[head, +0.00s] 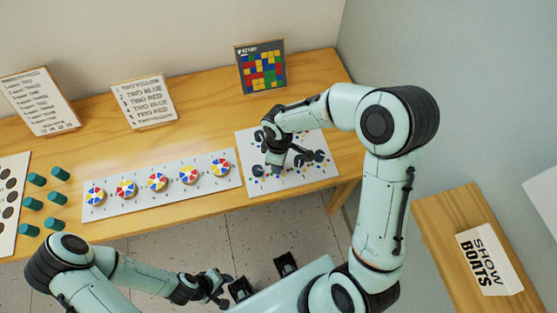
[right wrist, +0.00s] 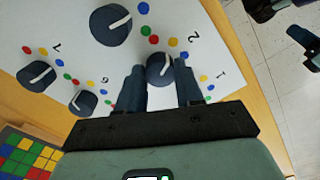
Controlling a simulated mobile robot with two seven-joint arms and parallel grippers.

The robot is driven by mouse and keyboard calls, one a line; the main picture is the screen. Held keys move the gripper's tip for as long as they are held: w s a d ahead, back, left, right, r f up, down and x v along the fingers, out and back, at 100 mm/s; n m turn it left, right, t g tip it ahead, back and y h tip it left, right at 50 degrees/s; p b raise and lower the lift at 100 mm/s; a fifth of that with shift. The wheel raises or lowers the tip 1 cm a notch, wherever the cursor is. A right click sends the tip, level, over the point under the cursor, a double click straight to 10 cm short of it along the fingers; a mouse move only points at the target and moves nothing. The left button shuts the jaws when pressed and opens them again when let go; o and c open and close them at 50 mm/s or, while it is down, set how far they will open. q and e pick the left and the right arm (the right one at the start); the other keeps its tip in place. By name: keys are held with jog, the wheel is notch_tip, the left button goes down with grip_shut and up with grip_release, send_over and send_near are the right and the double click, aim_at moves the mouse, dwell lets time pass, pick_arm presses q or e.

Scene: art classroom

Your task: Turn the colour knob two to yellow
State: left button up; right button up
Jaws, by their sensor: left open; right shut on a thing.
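The knob panel (head: 322,173) is a white sheet with dark round knobs and coloured dots, lying at the table's right end. My right gripper (right wrist: 160,80) has its fingers on either side of a dark knob (right wrist: 159,67) and is shut on it. That knob's white pointer line shows, and a "2" is printed close by; I cannot tell for sure which colour the line points at. In the head view my right gripper (head: 276,165) is low over the panel and its wrist hides part of it. My left gripper (head: 219,289) is open and empty, below the table's front edge.
Other knobs stand close around, including a larger one (right wrist: 111,25) and one beside the "7" (right wrist: 37,75). A strip of colour wheels (head: 215,184) and several green cylinders (head: 36,179) lie to the left. A coloured-square board (head: 260,67) stands behind.

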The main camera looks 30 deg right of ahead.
jog(key=shift+w+r, duration=0.1)
dwell(0.3)
jog(key=o, duration=1)
jog(key=shift+o, duration=0.2)
pick_arm(q)
jog(key=shift+w+r+p, duration=0.5)
jog(key=shift+r+p, duration=0.25)
jog(key=shift+r, duration=0.15)
pick_arm(e)
notch_tip(320, 180, up, 13)
jog(key=shift+r, duration=0.2)
